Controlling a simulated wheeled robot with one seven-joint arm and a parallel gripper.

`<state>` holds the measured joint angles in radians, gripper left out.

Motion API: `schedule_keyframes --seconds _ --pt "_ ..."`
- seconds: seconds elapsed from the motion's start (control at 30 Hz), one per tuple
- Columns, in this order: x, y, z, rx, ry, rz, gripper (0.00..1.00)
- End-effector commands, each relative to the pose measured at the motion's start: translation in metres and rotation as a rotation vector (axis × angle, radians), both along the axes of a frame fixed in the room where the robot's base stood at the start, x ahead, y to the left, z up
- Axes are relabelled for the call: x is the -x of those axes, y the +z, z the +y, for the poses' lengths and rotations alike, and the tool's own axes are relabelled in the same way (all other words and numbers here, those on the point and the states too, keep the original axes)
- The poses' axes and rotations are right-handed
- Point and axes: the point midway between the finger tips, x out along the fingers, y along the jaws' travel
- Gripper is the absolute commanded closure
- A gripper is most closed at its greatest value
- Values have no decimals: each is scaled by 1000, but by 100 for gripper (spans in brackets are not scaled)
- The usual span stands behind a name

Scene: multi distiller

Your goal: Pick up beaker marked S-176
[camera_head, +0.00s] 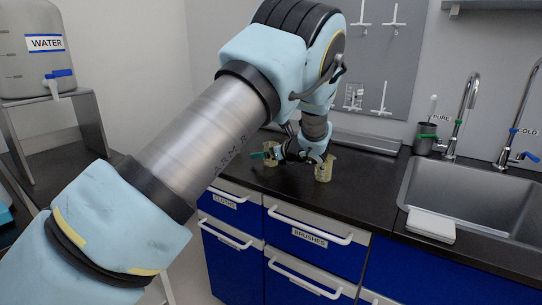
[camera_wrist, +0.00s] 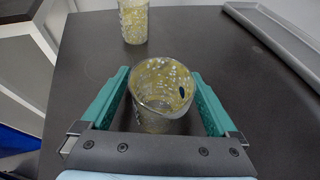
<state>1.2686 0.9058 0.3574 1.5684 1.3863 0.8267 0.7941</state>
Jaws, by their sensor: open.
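My gripper (camera_wrist: 160,92) is open, with its two green fingers on either side of a glass beaker (camera_wrist: 163,88) in the wrist view. The beaker stands upright on the dark counter, has yellow and white speckles, and shows a small dark mark on its right inner side. A gap shows between it and each finger. A second similar beaker (camera_wrist: 133,22) stands farther ahead and slightly left. I can read no S-176 marking on either.
A grey tray (camera_wrist: 282,40) lies at upper right in the wrist view. In the head view, a sink (camera_head: 470,195) is at right, with a white block (camera_head: 431,226) on its front edge. A water tank (camera_head: 40,50) stands at left. Blue drawers (camera_head: 310,245) are below the counter.

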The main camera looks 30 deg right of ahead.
Motion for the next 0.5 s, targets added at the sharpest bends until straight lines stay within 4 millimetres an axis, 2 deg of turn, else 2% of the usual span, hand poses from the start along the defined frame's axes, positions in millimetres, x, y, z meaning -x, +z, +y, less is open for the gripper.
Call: schedule_keyframes --seconds 0.07,0.5 --pt "0 0 0 0 0 0 9" --pt "0 0 0 0 0 0 58"
